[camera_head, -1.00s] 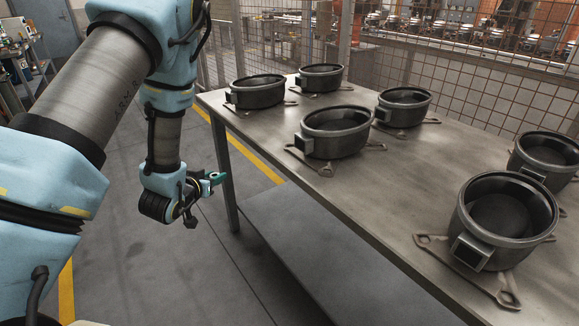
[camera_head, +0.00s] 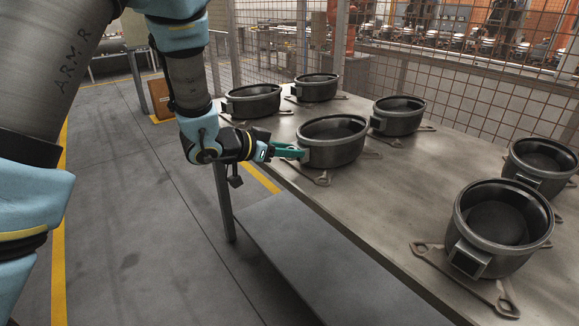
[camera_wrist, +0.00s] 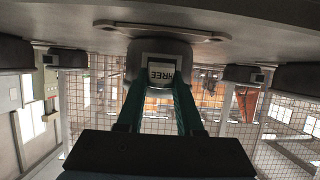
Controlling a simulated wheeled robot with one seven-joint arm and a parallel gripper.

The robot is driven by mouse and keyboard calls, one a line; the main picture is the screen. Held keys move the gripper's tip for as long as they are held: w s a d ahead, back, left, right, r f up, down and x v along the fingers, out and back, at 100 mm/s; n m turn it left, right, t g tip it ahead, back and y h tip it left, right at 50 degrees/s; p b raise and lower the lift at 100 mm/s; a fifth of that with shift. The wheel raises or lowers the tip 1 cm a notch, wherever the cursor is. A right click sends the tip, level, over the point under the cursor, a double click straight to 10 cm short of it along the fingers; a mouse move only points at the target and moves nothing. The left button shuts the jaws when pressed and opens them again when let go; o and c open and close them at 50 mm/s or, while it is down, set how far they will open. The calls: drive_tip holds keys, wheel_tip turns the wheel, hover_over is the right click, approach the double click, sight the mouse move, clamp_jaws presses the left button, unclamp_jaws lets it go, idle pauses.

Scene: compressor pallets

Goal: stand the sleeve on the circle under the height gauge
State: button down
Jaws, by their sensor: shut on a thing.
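I see no sleeve, marked circle or height gauge in either view. My gripper (camera_head: 298,152) has green fingers and is at the near-left side of a dark oval pot (camera_head: 335,145) on the metal table. In the wrist view, which is upside down, the fingers of my gripper (camera_wrist: 160,82) are shut on the square block (camera_wrist: 161,74) on the pot's side. The block carries a partly visible label ending in "HREE". The pot is upright and appears to rest on its flat metal bracket (camera_head: 323,179).
Several similar dark pots stand on brackets across the metal table (camera_head: 400,180), such as the near-right pot (camera_head: 500,225). A wire mesh fence (camera_head: 440,60) runs behind the table. The floor (camera_head: 140,230) left of the table is open.

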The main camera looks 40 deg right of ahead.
drive_tip(key=shift+f, duration=2.25)
drive_tip(key=shift+f, duration=0.15)
drive_tip(key=c, duration=0.5)
unclamp_jaws()
drive_tip(key=shift+c, duration=0.2)
drive_tip(key=shift+r, duration=0.25)
drive_tip(key=b+v, duration=0.1)
drive_tip(key=v, duration=1.1)
drive_tip(key=shift+w+a+f, duration=0.1)
drive_tip(key=shift+a+f, duration=0.05)
